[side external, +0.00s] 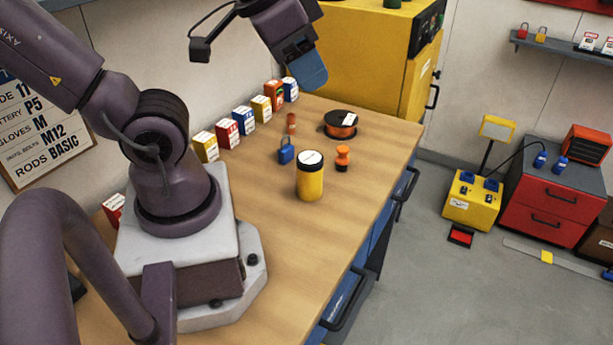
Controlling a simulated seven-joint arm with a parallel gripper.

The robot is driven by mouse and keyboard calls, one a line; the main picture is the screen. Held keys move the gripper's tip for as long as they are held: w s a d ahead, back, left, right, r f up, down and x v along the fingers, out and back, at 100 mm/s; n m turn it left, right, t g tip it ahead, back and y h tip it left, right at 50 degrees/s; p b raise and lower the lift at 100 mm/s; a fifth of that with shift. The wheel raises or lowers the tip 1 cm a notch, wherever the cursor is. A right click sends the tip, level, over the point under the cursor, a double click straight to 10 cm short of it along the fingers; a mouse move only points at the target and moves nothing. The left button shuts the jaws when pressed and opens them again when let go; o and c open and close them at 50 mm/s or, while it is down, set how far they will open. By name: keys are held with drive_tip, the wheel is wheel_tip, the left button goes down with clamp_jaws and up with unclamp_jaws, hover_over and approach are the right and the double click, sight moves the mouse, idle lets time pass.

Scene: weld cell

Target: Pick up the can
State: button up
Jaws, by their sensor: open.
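The can (310,182) is a yellow cylinder with a dark rim and a pale top. It stands upright on the wooden workbench (250,215), right of the middle of the top. My gripper (308,74) is at the top of the side external view, raised above the far part of the bench, with blue at its end. It is open and apart from the can. One finger hides most of the other, and nothing shows between them.
A blue padlock (286,153) and an orange-black object (342,158) stand close behind the can. An orange spool (341,124) and a small brown cylinder (291,123) are farther back. Several small boxes (244,120) line the wall side. The bench in front of the can is clear.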

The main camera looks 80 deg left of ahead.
drive_tip(key=o, duration=0.9)
